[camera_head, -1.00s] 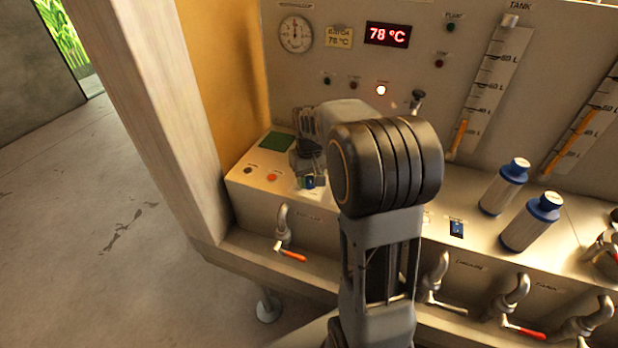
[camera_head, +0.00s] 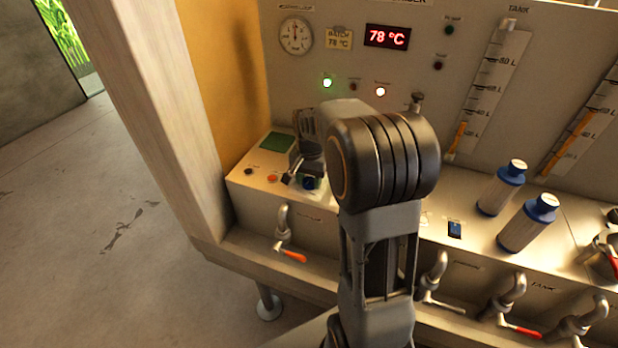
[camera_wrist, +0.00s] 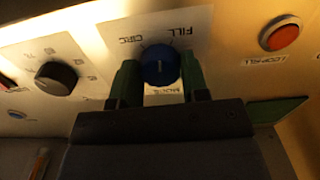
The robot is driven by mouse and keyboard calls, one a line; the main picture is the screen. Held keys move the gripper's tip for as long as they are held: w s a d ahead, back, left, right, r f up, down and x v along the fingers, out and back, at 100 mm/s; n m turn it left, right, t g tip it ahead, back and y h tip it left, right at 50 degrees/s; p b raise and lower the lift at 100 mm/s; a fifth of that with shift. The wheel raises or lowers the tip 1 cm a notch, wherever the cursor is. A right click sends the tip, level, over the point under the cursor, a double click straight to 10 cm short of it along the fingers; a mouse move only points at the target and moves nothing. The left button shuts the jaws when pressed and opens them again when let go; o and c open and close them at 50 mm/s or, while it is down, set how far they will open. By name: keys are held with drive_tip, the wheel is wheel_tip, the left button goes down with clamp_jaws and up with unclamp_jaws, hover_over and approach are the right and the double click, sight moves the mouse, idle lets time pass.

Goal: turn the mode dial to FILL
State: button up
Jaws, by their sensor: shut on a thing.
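The blue mode dial (camera_wrist: 160,68) sits on a pale plate with FILL at its upper right and CIRC at its upper left in the wrist view. A light mark on the dial is faint, and I cannot tell for sure which label it points to. My gripper (camera_wrist: 158,82) has its green fingers on both sides of the dial and is shut on it.
A red button (camera_wrist: 281,33) labelled LOOP FILL and a black knob (camera_wrist: 56,78) flank the dial. A green lamp (camera_head: 327,82) and another lamp (camera_head: 380,91) are lit. The display (camera_head: 387,36) reads 78 °C.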

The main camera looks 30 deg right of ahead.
sight(310, 180)
drive_tip(key=m, duration=0.5)
idle(0.8)
drive_tip(key=o, duration=0.9)
wheel_tip(310, 180, up, 14)
drive_tip(key=shift+f+p, duration=0.1)
drive_tip(key=shift+p, duration=0.35)
